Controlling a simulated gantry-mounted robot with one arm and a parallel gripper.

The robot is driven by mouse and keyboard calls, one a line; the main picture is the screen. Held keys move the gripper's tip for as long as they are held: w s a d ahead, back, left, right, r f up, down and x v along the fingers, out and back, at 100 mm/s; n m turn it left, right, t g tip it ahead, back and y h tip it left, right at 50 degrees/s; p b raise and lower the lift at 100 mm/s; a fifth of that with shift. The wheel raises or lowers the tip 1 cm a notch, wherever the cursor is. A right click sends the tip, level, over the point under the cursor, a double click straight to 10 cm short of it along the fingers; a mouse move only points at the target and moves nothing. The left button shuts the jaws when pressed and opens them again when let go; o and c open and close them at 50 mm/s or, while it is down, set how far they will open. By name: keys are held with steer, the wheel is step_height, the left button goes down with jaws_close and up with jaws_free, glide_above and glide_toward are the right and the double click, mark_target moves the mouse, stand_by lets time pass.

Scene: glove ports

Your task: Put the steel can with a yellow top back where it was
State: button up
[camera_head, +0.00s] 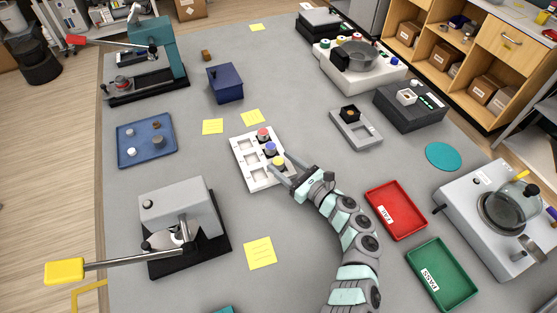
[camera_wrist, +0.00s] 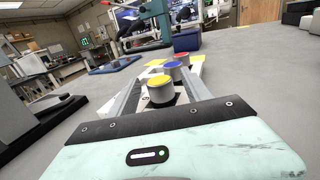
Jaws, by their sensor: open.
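The steel can with a yellow top (camera_head: 278,162) stands upright at the front right of a white rack (camera_head: 249,168), in line with a blue-topped can (camera_head: 270,149) and a red-topped can (camera_head: 263,135). My gripper (camera_head: 282,164) is open, with one finger on each side of the yellow-topped can. In the wrist view the yellow-topped can (camera_wrist: 160,90) is between my fingers, with the blue-topped can (camera_wrist: 173,73) and red-topped can (camera_wrist: 181,61) behind it. I cannot tell whether the fingers touch it. Its base is partly hidden. The rack's left compartments look empty.
A grey press (camera_head: 178,220) with a yellow-handled lever stands at the left front. Red (camera_head: 396,208) and green (camera_head: 442,273) trays lie right of my arm. A blue tray (camera_head: 147,141) with small parts is at the left. Table around the yellow note (camera_head: 260,252) is clear.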

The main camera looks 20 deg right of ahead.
steer(key=v, duration=1)
steer(key=shift+s+b, duration=0.15)
steer(key=shift+b, duration=0.2)
